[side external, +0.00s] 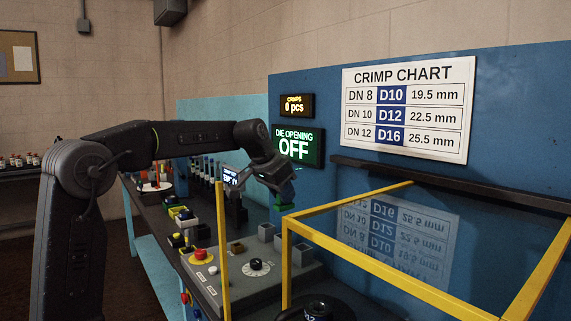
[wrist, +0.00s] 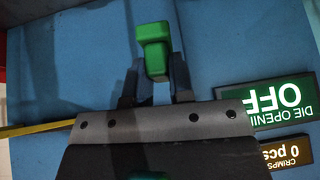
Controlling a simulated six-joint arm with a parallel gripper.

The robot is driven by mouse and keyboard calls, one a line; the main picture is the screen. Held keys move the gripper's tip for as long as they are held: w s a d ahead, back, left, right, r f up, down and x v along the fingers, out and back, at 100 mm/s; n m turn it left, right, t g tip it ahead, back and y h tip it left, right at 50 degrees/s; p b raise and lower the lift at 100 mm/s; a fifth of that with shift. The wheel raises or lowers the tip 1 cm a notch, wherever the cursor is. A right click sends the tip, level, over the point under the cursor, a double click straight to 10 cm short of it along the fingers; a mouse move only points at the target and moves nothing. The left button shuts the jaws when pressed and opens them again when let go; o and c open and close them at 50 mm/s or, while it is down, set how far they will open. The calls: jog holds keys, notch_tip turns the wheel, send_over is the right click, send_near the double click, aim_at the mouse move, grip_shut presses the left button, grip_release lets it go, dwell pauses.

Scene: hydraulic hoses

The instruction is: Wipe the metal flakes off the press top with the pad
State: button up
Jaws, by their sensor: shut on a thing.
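My gripper (side external: 279,186) is shut on a green block, which I take to be the pad (side external: 285,199), and holds it up in the air in front of the blue back panel. In the wrist view the green pad (wrist: 153,48) sticks out between the two dark fingers of my gripper (wrist: 154,84). Of the press, a dark round part (side external: 318,309) shows at the bottom edge of the side view, partly cut off. I cannot make out any metal flakes in either view.
A yellow guard frame (side external: 288,262) with a clear panel stands right of my gripper. Below is a grey control box (side external: 262,286) with a red button (side external: 200,254), a dial and small square blocks. Several bottles and trays line the bench behind. The OFF display (side external: 298,147) hangs close by.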

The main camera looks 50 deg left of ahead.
jog(key=s+d+f+n, duration=0.1)
jog(key=s+f, duration=0.2)
jog(key=f, duration=0.5)
jog(key=s+d+f+n+y, duration=0.1)
jog(key=s+f, duration=0.3)
jog(key=f, duration=0.4)
jog(key=s+d+f+n, duration=0.3)
jog(key=s+f, duration=0.1)
jog(key=f, duration=0.4)
jog(key=shift+f+g+y, duration=0.15)
jog(key=shift+g+y, duration=0.25)
jog(key=shift+a, duration=0.1)
